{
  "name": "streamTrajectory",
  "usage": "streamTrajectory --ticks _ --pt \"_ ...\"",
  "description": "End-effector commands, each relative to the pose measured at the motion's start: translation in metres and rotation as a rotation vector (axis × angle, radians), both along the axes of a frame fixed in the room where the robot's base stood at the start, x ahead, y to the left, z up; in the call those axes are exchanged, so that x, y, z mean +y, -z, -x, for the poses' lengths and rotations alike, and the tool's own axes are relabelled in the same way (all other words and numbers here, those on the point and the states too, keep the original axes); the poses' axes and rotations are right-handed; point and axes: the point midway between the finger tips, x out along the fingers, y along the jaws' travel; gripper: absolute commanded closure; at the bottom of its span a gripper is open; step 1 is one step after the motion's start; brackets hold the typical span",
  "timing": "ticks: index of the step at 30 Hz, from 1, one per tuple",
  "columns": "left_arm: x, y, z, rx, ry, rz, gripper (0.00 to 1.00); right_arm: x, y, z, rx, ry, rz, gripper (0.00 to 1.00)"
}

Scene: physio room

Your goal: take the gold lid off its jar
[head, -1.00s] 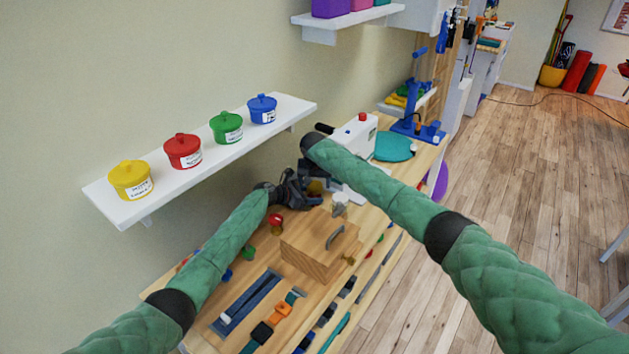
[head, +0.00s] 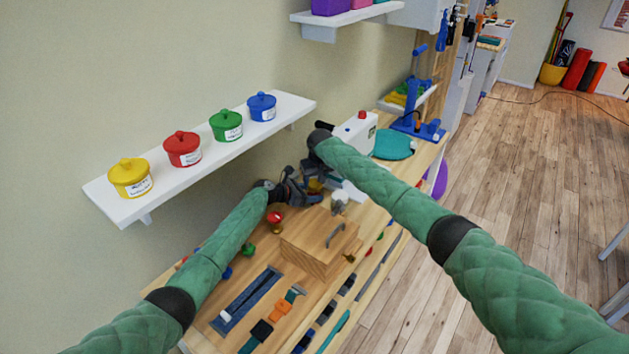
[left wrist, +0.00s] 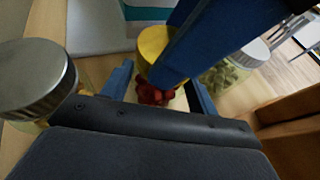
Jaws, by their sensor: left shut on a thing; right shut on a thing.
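The gold lid (left wrist: 153,43) is a yellow-gold disc seen at the top centre of the left wrist view. It also shows small between my grippers in the head view (head: 315,186). Its jar (left wrist: 152,93), with red contents, is below it between the blue fingers of my left gripper (left wrist: 160,88), which is shut on the jar. My right gripper (head: 317,172) comes from above and is shut on the gold lid; its blue finger lies against the lid and hides part of it. I cannot tell whether lid and jar are touching.
A silver-lidded jar (left wrist: 38,82) is close on the left and another (left wrist: 247,58) on the right. A wooden box (head: 318,247) with a handle stands in front of the grippers. A white shelf (head: 215,160) with coloured pots is above left.

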Motion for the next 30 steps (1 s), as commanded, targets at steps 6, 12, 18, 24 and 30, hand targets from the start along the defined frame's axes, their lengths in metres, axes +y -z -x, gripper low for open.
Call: streamTrajectory --ticks 6,12,18,24,30 --pt "0.0006 -0.0003 -0.0005 0.0 -0.001 0.0 1.0 -0.0018 -0.0001 -0.001 0.0 -0.257 -0.001 0.77" --pt "0.0008 -0.0004 -0.0005 0.0 -0.001 0.0 1.0 -0.0024 0.0001 -0.0014 -0.001 -0.405 -0.002 0.77" --pt "0.0007 -0.0004 -0.0004 0.0 -0.001 0.0 1.0 -0.0026 0.0002 -0.0014 -0.001 -0.402 -0.001 0.77" --pt "0.0007 -0.0004 -0.0004 0.0 -0.001 0.0 1.0 -0.0024 0.0001 -0.0014 -0.001 -0.4 -0.001 0.77" --pt "0.0005 -0.0003 -0.0004 0.0 -0.001 0.0 1.0 -0.0024 -0.0001 -0.0015 -0.001 -0.4 -0.001 0.77"
